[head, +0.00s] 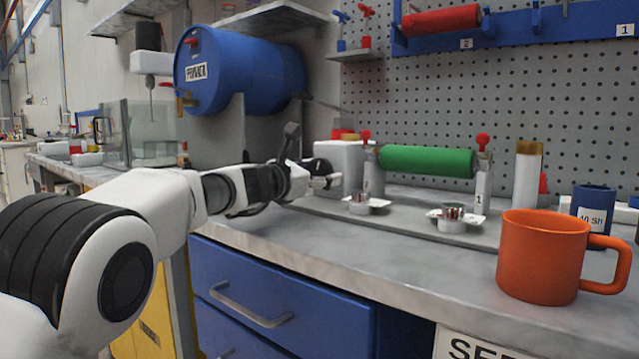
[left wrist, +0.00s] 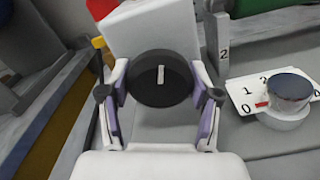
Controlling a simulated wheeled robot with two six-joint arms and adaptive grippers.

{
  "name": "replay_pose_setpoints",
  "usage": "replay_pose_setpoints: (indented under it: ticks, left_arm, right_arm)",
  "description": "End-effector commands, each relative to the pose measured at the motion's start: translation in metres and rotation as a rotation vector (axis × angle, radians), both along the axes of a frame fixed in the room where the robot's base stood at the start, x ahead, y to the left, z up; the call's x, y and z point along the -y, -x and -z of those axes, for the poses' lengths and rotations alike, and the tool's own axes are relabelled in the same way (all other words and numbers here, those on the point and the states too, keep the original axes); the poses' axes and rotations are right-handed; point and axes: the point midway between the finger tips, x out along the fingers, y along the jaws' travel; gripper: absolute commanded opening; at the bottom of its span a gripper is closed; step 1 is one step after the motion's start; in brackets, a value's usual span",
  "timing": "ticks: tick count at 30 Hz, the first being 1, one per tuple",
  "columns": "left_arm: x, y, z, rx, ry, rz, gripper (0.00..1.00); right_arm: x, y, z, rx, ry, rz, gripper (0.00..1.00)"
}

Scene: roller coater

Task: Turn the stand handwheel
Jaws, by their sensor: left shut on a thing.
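The stand handwheel (left wrist: 160,78) is a round black wheel with a white mark on its face, standing in front of a white block-like housing (left wrist: 155,30) in the left wrist view. The mark points nearly straight up. My left gripper (left wrist: 159,94) is shut on the wheel, with one finger at each side of its rim. In the head view my left gripper (head: 322,174) is at the white housing (head: 340,163), left of the green roller (head: 428,160); the wheel is mostly hidden there by the gripper. My right gripper is not in view.
Two small metal dials on white numbered plates sit in front of the roller, a left one (head: 360,203) and a right one (head: 452,217). An orange mug (head: 540,258) stands at the bench's front right. A blue drum (head: 240,72) lies behind my left arm.

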Motion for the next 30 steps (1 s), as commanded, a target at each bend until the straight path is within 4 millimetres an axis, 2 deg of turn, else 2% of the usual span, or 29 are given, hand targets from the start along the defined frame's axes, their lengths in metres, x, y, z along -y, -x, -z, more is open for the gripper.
replay_pose_setpoints:
  ticks: [1,10,29,30]
  left_arm:
    - [0.000,0.000,0.002,0.025,-0.027,-0.001,0.28]
    - [0.000,0.000,0.000,0.127,-0.169,-0.001,0.28]
    - [0.000,0.000,-0.002,0.166,-0.224,-0.001,0.28]
    - [0.000,0.000,-0.002,0.166,-0.224,-0.001,0.73]
  right_arm:
    - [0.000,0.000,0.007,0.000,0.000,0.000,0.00]
    - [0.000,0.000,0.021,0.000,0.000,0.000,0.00]
    - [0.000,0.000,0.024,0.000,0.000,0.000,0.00]
    - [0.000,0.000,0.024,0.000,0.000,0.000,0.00]
